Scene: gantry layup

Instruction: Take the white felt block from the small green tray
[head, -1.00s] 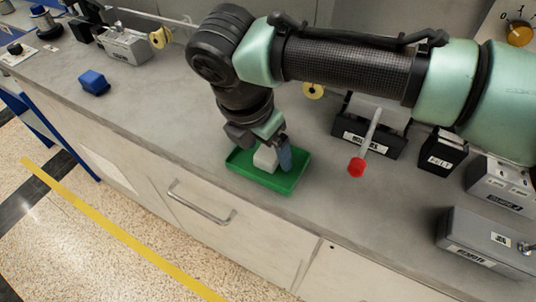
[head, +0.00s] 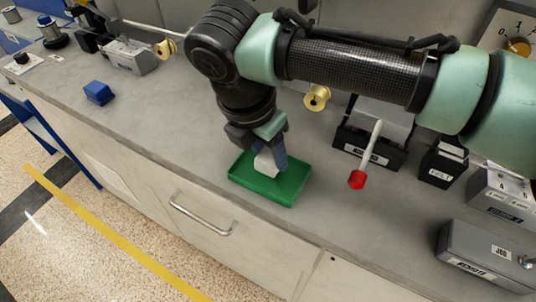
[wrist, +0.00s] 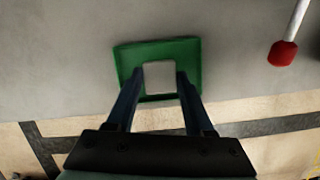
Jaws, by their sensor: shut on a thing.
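The white felt block (head: 265,162) is between the fingers of my gripper (head: 270,155), which is shut on it. The small green tray (head: 291,187) is on the grey bench, below the block. In the head view the block stands partly above the tray's near wall line; I cannot tell how far its underside is from the tray floor. In the wrist view the block (wrist: 159,77) shows between the two dark fingertips (wrist: 160,74), with the green tray (wrist: 130,62) around and behind it.
A blue block (head: 98,92) lies to the left on the bench. A red-tipped white rod (head: 357,179) and a black labelled bin (head: 360,152) are right of the tray. A yellow spool (head: 316,98) stands behind. The bench's front edge is close to the tray.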

